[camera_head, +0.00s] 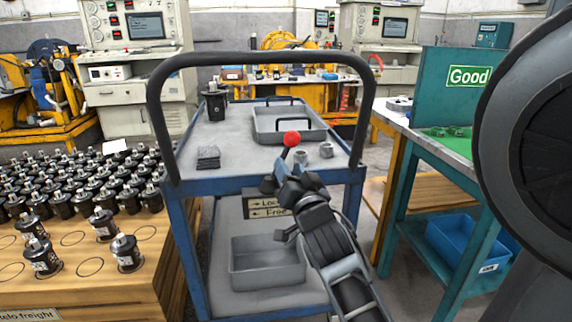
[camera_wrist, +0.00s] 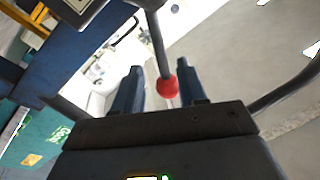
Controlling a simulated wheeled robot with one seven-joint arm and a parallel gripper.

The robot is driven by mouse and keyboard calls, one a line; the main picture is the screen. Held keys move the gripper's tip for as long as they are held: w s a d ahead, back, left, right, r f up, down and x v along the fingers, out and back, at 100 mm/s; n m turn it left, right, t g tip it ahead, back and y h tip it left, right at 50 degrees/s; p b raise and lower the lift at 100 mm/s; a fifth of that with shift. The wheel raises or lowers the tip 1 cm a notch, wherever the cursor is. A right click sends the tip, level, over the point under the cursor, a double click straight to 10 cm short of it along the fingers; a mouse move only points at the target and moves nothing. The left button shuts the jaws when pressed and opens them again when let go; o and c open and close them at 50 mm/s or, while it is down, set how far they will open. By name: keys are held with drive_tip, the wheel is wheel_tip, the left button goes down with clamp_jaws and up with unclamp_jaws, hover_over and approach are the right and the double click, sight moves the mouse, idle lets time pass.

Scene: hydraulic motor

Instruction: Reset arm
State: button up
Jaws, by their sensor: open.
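My gripper (camera_head: 281,184) is in front of the near edge of a blue cart with a grey top (camera_head: 232,137). A lever with a red ball knob (camera_head: 291,138) stands just beyond it in the head view. In the wrist view, the two dark fingers of my gripper (camera_wrist: 160,86) are apart, and the red knob (camera_wrist: 167,85) on its dark rod appears in the gap between them. I cannot tell whether the fingers touch the knob. My arm reaches in from the lower right.
The cart has a black handle frame (camera_head: 156,105), a grey tray (camera_head: 262,124), a black motor (camera_head: 215,103) and a Lock/Free sign (camera_head: 262,207). A lower bin (camera_head: 240,278) sits beneath. Several motors stand on a wooden pallet (camera_head: 160,262) at left. A green table (camera_head: 436,150) stands right.

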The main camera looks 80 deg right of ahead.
drive_tip(key=shift+s+a, duration=0.2)
drive_tip(key=shift+a, duration=0.15)
drive_tip(key=shift+f, duration=0.1)
idle(0.3)
drive_tip(key=a+f+n+t+y, duration=0.3)
drive_tip(key=a+f+n+y, duration=0.2)
drive_tip(key=a, duration=0.7)
drive_tip(key=a+f+n+t+y, duration=0.2)
drive_tip(key=a+f+n+y, duration=0.2)
drive_tip(key=a, duration=0.7)
drive_tip(key=s+a+f+n+y, duration=0.2)
drive_tip(key=s+a+n+y, duration=0.25)
drive_tip(key=a, duration=0.45)
drive_tip(key=s+a+r+n+y, duration=0.1)
drive_tip(key=s+a+n+y, duration=0.35)
drive_tip(key=s, duration=0.35)
wheel_tip(320, 180, up, 15)
drive_tip(key=m+p, duration=0.1)
drive_tip(key=p, duration=1.4)
drive_tip(key=shift+r+h, duration=0.15)
drive_tip(key=shift+h, duration=0.25)
drive_tip(key=shift+w, duration=0.1)
